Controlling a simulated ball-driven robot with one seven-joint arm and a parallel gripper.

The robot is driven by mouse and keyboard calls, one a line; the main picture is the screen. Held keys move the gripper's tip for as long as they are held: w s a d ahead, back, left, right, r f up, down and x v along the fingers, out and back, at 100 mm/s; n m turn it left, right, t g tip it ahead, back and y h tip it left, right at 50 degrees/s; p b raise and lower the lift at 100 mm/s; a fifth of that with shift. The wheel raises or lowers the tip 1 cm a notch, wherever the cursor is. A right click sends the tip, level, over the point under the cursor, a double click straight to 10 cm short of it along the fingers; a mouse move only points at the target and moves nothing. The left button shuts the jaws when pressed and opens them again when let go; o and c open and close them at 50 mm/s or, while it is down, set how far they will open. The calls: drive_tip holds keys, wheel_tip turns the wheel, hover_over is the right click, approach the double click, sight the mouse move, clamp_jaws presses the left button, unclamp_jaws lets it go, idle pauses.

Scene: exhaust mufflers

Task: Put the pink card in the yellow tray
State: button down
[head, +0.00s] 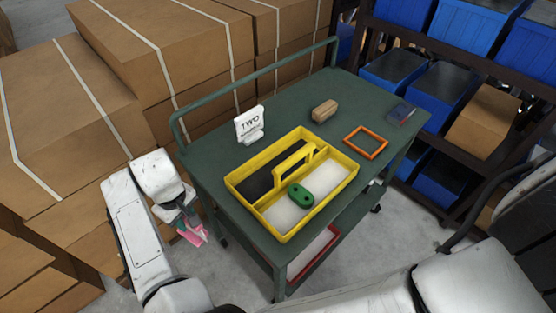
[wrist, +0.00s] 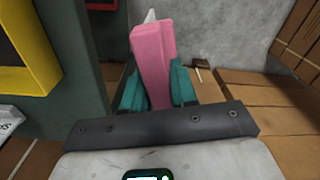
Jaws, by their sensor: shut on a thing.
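My gripper (head: 186,224) is left of the green cart in the head view, off the cart's edge. In the wrist view its teal fingers (wrist: 156,88) are shut on the pink card (wrist: 152,52), which sticks up beyond the fingertips. The pink card also shows in the head view (head: 193,234), partly hidden by my gripper. The yellow tray (head: 322,209) is on the cart top, right of my gripper and apart from it. It has a centre handle, one dark and one pale compartment. Part of the tray shows at the left edge of the wrist view (wrist: 46,72).
A green oval object (head: 300,196) lies in the tray's pale compartment. On the cart (head: 210,165) are a white sign (head: 249,126), a brown block (head: 324,110), an orange frame (head: 366,142) and a dark flat item (head: 401,114). Cardboard boxes (head: 60,115) stand left.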

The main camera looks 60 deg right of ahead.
drive_tip(key=shift+w+d, duration=0.15)
drive_tip(key=shift+d, duration=0.1)
drive_tip(key=shift+a, duration=0.1)
